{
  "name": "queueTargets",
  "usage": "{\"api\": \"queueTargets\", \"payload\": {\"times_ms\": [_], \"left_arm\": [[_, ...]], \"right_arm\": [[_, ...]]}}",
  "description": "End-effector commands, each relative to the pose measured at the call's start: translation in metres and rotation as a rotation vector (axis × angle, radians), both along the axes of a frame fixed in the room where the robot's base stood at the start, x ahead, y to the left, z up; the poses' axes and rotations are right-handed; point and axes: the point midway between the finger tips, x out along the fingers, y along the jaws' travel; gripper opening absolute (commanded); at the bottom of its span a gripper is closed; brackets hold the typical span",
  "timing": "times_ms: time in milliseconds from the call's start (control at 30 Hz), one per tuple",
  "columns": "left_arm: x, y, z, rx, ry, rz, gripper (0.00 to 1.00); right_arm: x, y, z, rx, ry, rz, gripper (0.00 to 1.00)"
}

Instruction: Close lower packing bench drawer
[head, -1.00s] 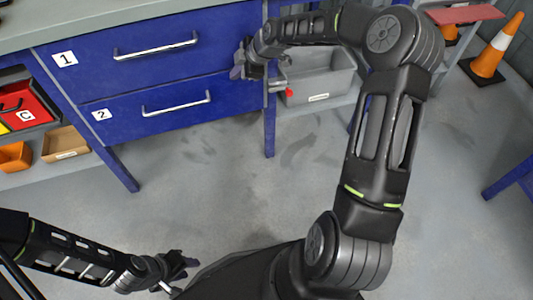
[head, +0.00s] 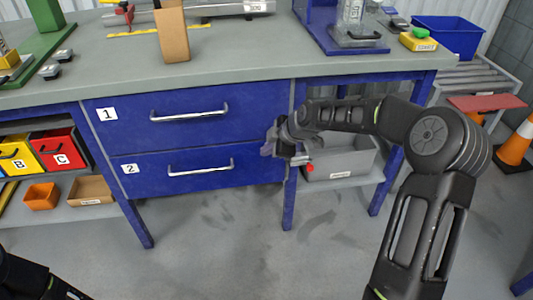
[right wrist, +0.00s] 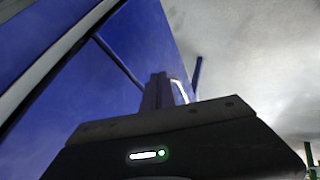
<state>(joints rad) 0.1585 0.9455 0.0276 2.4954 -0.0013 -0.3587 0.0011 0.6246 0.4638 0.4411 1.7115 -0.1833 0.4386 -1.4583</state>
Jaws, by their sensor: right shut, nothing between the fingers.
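The lower drawer (head: 205,181) is a blue front labelled 2 with a silver bar handle (head: 201,168). It looks flush with the upper drawer (head: 190,103), labelled 1, with only a thin seam between them. My right gripper (head: 268,149) is shut and empty at the right end of the drawer fronts, near the seam. Whether it touches the front I cannot tell. In the right wrist view its closed fingers (right wrist: 158,92) stand against a large blue panel, with a handle past them. My left forearm shows at the bottom left; its gripper is out of frame.
A grey tote (head: 342,163) sits on the shelf behind my right arm. Red bin (head: 58,149) and orange bin (head: 41,196) are at left. The floor before the drawers is clear.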

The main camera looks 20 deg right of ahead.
Motion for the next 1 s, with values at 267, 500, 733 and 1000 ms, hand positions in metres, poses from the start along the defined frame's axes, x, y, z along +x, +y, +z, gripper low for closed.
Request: {"api": "queueTargets", "payload": {"times_ms": [267, 500, 733, 1000], "left_arm": [[0.000, 0.000, 0.011, 0.000, 0.001, -0.001, 0.35], [0.000, 0.000, 0.012, 0.000, 0.001, -0.001, 0.35], [0.000, 0.000, 0.012, 0.000, 0.001, -0.001, 0.35], [0.000, 0.000, 0.012, 0.000, 0.001, -0.001, 0.35]], "right_arm": [[-0.031, -0.014, 0.043, 0.001, 0.004, -0.002, 0.00], [-0.041, -0.017, 0.056, 0.002, 0.006, 0.001, 0.00], [-0.042, -0.017, 0.056, 0.003, 0.007, 0.001, 0.00], [-0.041, -0.017, 0.056, 0.003, 0.007, 0.001, 0.00]]}}
